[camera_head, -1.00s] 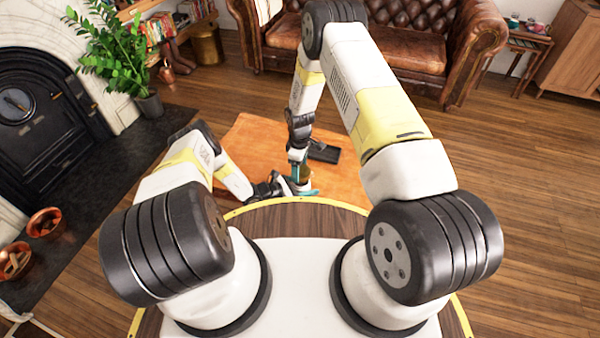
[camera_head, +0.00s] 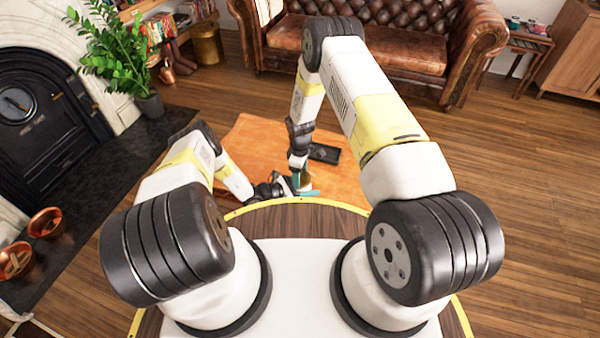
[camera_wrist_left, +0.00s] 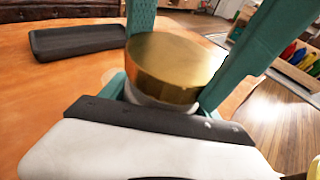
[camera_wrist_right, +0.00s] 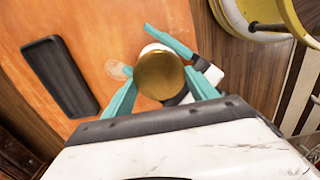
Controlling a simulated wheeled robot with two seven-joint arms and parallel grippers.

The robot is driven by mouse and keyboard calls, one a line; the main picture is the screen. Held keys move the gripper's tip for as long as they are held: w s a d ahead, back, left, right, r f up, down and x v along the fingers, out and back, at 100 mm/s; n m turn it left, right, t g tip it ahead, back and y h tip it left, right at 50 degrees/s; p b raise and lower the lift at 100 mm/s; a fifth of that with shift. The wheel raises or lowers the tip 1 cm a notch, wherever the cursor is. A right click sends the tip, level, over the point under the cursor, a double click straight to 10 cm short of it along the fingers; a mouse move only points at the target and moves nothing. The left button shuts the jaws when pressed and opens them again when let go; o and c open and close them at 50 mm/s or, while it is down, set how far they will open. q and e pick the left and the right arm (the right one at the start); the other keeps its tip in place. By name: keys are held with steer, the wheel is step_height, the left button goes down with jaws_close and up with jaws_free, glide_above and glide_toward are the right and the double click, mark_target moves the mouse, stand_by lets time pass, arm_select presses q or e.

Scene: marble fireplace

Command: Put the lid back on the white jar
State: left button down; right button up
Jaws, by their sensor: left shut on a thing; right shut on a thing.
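The gold lid (camera_wrist_left: 175,62) sits between the teal fingers of my right gripper (camera_wrist_right: 160,92), which is shut on it from above. The white jar (camera_wrist_left: 150,98) shows as a pale strip directly under the lid in the left wrist view; in the right wrist view a white edge (camera_wrist_right: 155,48) shows beside the lid. My left gripper (camera_wrist_left: 165,98) is shut around the jar from the side, low near the table. The lid is over the jar's top, very close or touching; I cannot tell whether it is seated. In the head view the arms mostly hide the jar.
The orange-brown table (camera_head: 247,148) carries a black tray (camera_head: 323,153) behind the grippers, also in the right wrist view (camera_wrist_right: 60,78). Bare tabletop lies left of the tray. A leather sofa (camera_head: 390,50) stands beyond, and a potted plant (camera_head: 150,105) at the left.

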steer(key=shift+f, duration=0.6)
stand_by(0.4)
steer(key=shift+f, duration=0.25)
steer(key=shift+d+f, duration=0.1)
steer(key=shift+d, duration=0.15)
stand_by(0.4)
steer(key=shift+r, duration=0.25)
steer(key=shift+s+a+r, duration=0.15)
steer(key=shift+s+a, duration=0.05)
steer(key=shift+s, duration=0.1)
stand_by(0.5)
